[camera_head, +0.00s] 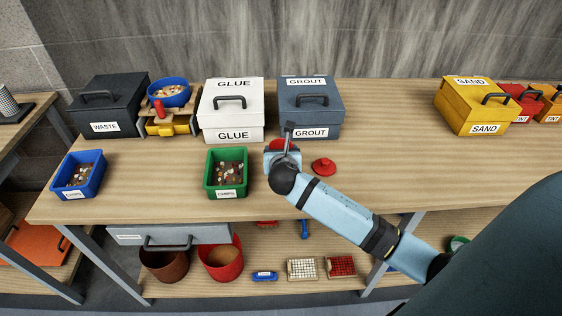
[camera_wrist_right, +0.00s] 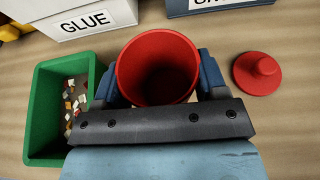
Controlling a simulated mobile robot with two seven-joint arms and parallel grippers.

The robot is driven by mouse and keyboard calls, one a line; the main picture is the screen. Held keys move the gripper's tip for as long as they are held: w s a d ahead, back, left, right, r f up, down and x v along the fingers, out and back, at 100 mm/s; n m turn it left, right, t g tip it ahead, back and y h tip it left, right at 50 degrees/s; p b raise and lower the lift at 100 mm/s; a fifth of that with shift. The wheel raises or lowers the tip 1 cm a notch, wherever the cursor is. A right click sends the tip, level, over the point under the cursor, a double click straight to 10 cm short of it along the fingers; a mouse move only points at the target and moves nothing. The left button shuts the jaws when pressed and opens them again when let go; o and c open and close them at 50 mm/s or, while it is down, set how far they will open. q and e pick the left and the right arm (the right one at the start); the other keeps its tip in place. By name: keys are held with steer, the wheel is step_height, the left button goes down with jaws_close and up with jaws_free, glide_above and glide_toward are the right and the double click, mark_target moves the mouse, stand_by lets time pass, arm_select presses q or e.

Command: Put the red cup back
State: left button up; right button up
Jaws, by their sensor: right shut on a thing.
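The red cup (camera_wrist_right: 157,62) is between the two fingers of my right gripper (camera_wrist_right: 158,82) in the right wrist view. It is uncovered and its dark inside looks empty. In the head view the cup (camera_head: 272,147) is mostly hidden behind my right gripper (camera_head: 282,152), in front of the white and grey boxes. I cannot tell whether it touches the table. A red lid with a knob (camera_head: 323,166) lies on the table to the right of the cup; it also shows in the right wrist view (camera_wrist_right: 257,74). My left gripper is not in view.
A green chips bin (camera_head: 211,186) stands close left of the cup. The glue box (camera_head: 225,110) and grout box (camera_head: 325,105) stand behind. A blue bin (camera_head: 64,187) is far left, the sand box (camera_head: 470,115) far right. The table right of the lid is clear.

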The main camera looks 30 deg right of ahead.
steer(key=shift+f, duration=1.8)
steer(key=shift+f, duration=0.1)
steer(key=o, duration=1.1)
steer(key=shift+c, duration=0.2)
